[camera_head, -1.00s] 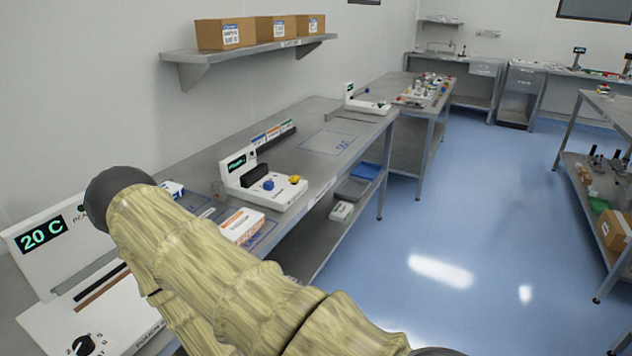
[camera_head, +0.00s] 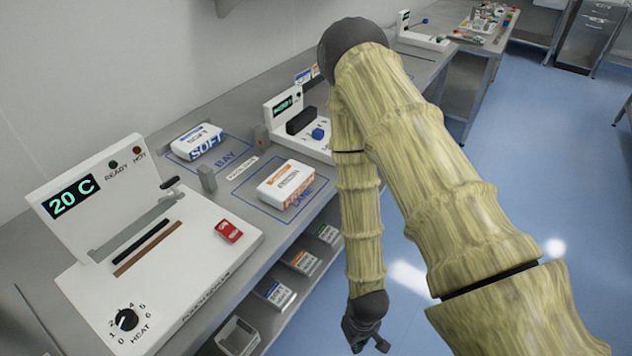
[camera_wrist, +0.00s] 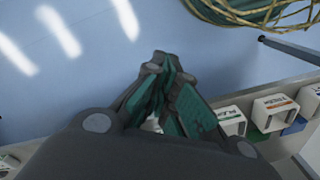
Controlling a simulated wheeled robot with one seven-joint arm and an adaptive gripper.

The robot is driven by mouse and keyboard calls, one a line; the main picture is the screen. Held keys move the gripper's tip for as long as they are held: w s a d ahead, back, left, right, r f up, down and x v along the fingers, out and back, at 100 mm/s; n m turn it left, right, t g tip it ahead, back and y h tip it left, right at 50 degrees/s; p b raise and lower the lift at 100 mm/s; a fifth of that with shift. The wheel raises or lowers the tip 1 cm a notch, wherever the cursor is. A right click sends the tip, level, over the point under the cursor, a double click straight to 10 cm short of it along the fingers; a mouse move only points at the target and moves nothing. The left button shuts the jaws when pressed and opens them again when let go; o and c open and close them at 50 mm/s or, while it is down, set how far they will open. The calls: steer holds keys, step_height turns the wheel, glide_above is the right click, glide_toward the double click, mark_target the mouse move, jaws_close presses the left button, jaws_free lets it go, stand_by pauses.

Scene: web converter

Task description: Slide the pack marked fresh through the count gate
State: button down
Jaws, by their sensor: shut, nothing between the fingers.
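A white pack with orange print (camera_head: 286,184) lies inside a blue outline marked LANE on the bench. A white pack with blue print reading SOFT (camera_head: 197,142) lies farther back by the outline marked BAY. No readable "fresh" mark shows. Two short grey posts (camera_head: 207,180) stand apart near the outlines; whether they form the count gate I cannot tell. My gripper (camera_head: 368,341) is shut and empty, hanging low in front of the bench, away from both packs. In the wrist view the closed fingers (camera_wrist: 163,68) are over the blue floor.
A white heater-like unit (camera_head: 150,270) showing 20 C, with a red tag (camera_head: 229,231), fills the bench's left. A white console (camera_head: 302,127) stands behind my arm. Labelled boxes (camera_head: 274,293) and an open bin (camera_head: 238,337) are on the lower shelf. The floor (camera_head: 520,190) at right is clear.

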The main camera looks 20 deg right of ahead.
mark_target(287, 183)
steer(key=w+r+n+p, duration=0.3)
steer(key=w+r+n, duration=0.1)
steer(key=w+r, duration=1.45)
steer(key=w+r+n+p, duration=0.1)
steer(key=w+r, duration=0.3)
steer(key=r, duration=0.6)
steer(key=w+r+n+p, duration=0.2)
steer(key=w+r, duration=0.1)
steer(key=r, duration=0.8)
steer(key=w+f+p, duration=0.1)
steer(key=f, duration=0.2)
steer(key=w+a+f+p, duration=0.1)
steer(key=f+p, duration=0.1)
steer(key=f, duration=0.1)
steer(key=f+p, duration=0.1)
steer(key=f, duration=0.3)
steer(key=shift+w+a, duration=0.4)
steer(key=shift+w+a+p, duration=0.3)
steer(key=shift+w, duration=0.1)
